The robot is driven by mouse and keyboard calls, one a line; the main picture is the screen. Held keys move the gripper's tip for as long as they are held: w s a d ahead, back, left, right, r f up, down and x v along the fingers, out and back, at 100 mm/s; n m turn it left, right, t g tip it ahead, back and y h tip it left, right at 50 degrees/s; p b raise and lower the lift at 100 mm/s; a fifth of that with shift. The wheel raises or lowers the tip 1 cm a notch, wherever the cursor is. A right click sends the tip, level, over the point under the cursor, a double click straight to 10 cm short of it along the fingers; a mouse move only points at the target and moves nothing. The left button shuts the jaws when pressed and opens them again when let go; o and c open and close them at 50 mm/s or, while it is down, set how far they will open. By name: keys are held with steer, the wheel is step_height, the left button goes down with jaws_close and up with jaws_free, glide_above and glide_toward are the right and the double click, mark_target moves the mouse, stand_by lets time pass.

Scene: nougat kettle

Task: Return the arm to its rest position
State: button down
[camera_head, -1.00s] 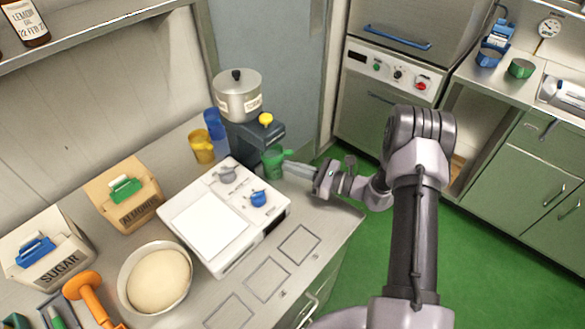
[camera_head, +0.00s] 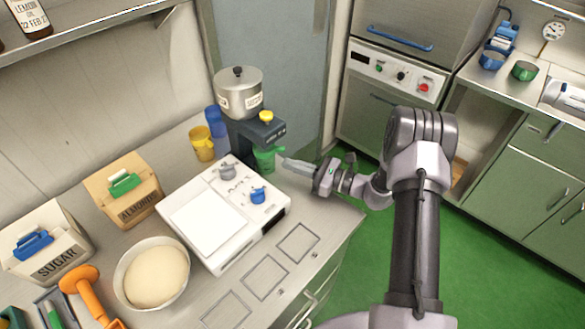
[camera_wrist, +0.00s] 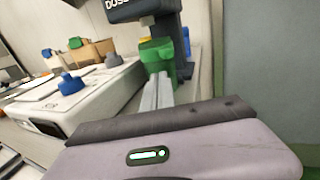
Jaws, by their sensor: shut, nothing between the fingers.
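My arm reaches from the lower right of the head view towards the counter. My gripper (camera_head: 287,163) is shut and empty, with its fingertips close to a green cup (camera_head: 265,157) under the dispenser (camera_head: 252,130). In the wrist view the shut fingers (camera_wrist: 157,92) point at the green cup (camera_wrist: 157,58). I cannot tell whether the fingertips touch the cup or its handle.
A white scale (camera_head: 190,243) with a blue knob stands just left of my gripper. Yellow (camera_head: 202,147) and blue (camera_head: 215,122) cups, an almond box (camera_head: 124,190), a sugar box (camera_head: 45,243) and a dough bowl (camera_head: 127,282) crowd the counter. Open green floor (camera_head: 470,270) lies right.

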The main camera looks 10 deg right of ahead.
steer(key=p+v, duration=0.2)
steer(key=v, duration=0.9)
steer(key=shift+s+d+r, duration=0.2)
steer(key=shift+s, duration=0.05)
steer(key=s+a+r+n+g+h+b, duration=0.2)
steer(key=s+a+r+n+g+h, duration=0.3)
steer(key=s+a+r+n+g, duration=0.65)
steer(key=s+r+n+t+h, duration=0.3)
steer(key=s+r+n+h, duration=0.1)
steer(key=s, duration=0.3)
steer(key=s+r+n+t+h+b, duration=0.1)
steer(key=s+r+n+t+h, duration=0.2)
steer(key=s, duration=0.4)
steer(key=shift+s+d+r+n+t+h, duration=0.25)
steer(key=shift+s+r+n+t+h, duration=0.25)
steer(key=shift+n, duration=0.55)
